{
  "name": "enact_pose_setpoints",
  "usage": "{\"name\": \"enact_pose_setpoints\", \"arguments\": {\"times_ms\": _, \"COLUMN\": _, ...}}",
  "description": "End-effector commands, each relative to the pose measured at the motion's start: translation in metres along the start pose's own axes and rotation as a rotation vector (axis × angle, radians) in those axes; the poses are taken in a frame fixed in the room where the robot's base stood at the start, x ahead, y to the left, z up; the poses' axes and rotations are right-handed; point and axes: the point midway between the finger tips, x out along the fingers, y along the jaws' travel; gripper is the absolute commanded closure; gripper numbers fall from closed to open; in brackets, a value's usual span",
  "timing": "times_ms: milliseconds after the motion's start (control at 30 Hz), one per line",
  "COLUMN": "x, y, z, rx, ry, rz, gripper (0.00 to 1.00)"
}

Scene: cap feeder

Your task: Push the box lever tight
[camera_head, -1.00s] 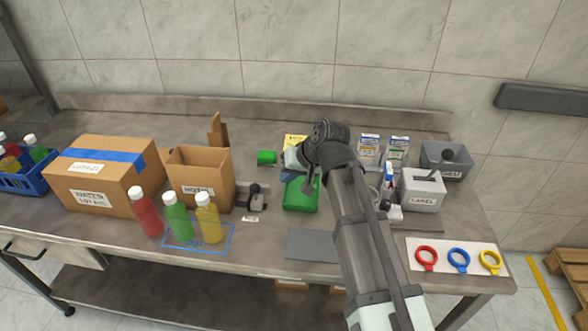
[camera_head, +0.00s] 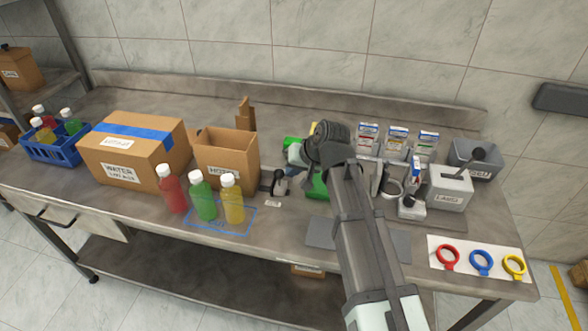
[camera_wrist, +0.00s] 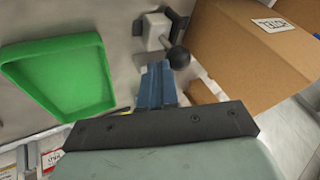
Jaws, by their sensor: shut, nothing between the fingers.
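The box lever (camera_head: 279,182) is a small light mount with a dark arm and black ball knob, standing on the table just right of the open cardboard box (camera_head: 226,162). In the wrist view the lever's black knob (camera_wrist: 179,57) shows just beyond my fingertips, with its pale mount behind. My gripper (camera_head: 296,156) is behind and slightly right of the lever in the head view. In the wrist view its blue fingers (camera_wrist: 155,84) are together and empty. They look close to the knob; I cannot tell whether they touch it.
A green tray (camera_wrist: 62,76) lies beside my fingers, partly hidden by my arm in the head view. Bottles stand front left. A closed carton (camera_head: 133,150) is farther left. Small boxes, grey bins and another lever unit (camera_head: 412,206) stand right, with coloured rings (camera_head: 480,262) in front.

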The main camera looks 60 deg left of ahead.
Motion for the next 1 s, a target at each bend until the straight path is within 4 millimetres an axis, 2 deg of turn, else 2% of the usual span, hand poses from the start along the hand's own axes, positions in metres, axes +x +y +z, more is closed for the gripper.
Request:
{"name": "enact_pose_setpoints", "arguments": {"times_ms": 167, "x": 0.005, "y": -0.008, "z": -0.002, "rx": -0.002, "ry": 0.0, "rz": 0.0, "gripper": 1.0}}
{"name": "enact_pose_setpoints", "arguments": {"times_ms": 400, "x": 0.023, "y": -0.039, "z": -0.009, "rx": -0.002, "ry": -0.002, "rz": -0.001, "gripper": 1.0}}
{"name": "enact_pose_setpoints", "arguments": {"times_ms": 500, "x": 0.027, "y": -0.045, "z": -0.01, "rx": -0.001, "ry": -0.001, "rz": -0.001, "gripper": 1.0}}
{"name": "enact_pose_setpoints", "arguments": {"times_ms": 833, "x": 0.026, "y": -0.045, "z": -0.01, "rx": 0.0, "ry": 0.0, "rz": 0.0, "gripper": 1.0}}
{"name": "enact_pose_setpoints", "arguments": {"times_ms": 1000, "x": 0.02, "y": -0.037, "z": -0.01, "rx": 0.001, "ry": 0.0, "rz": 0.001, "gripper": 1.0}}
